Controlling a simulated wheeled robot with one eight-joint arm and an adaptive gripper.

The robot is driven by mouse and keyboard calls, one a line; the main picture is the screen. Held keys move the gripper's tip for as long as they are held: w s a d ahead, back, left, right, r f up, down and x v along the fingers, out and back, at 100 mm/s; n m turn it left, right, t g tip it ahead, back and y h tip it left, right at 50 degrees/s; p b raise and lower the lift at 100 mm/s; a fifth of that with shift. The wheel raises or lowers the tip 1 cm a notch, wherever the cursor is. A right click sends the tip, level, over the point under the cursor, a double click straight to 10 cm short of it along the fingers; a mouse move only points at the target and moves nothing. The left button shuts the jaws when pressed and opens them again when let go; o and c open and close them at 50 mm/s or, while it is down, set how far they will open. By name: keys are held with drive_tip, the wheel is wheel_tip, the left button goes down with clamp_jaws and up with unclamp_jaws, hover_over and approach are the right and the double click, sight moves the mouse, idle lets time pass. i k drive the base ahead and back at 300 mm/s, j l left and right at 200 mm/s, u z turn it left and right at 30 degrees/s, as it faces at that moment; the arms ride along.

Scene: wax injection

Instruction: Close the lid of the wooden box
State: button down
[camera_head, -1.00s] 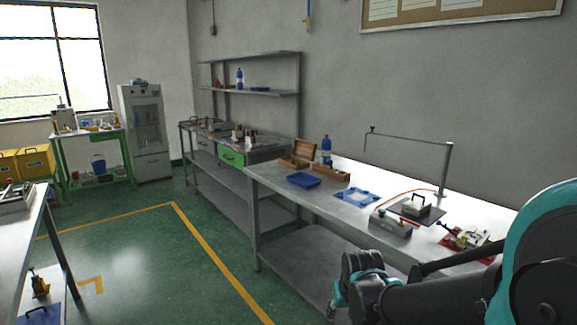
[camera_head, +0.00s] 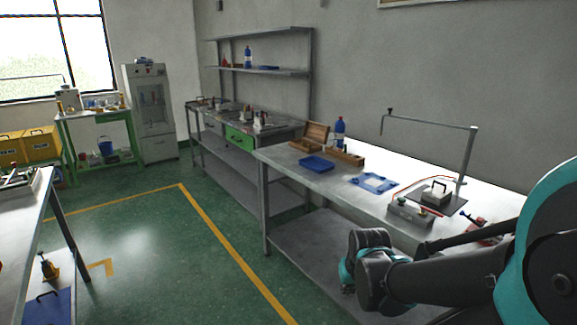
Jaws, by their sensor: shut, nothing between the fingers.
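The wooden box (camera_head: 303,146) stands on the long metal workbench, near its far left end. Its lid (camera_head: 317,133) is raised, tilted up at the box's right side. The box is small in the picture and its inside is hard to make out. My gripper (camera_head: 348,289) hangs low in front of the bench, at the end of my teal and dark arm. It is shut and empty, mostly hidden by my wrist, and well apart from the box.
A blue tray (camera_head: 316,165), a low wooden holder (camera_head: 345,158) and a blue bottle (camera_head: 339,131) stand close to the box. A blue frame (camera_head: 373,182) and a metal stand (camera_head: 468,150) are farther right. Green floor (camera_head: 150,240) is open left of the bench.

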sight(319, 132)
drive_tip(key=i+j, duration=0.35)
drive_tip(key=i, duration=0.2)
drive_tip(key=i+j, duration=0.35)
drive_tip(key=i, duration=0.2)
drive_tip(key=i+j, duration=0.4)
drive_tip(key=i, duration=0.15)
drive_tip(key=l+z, duration=0.05)
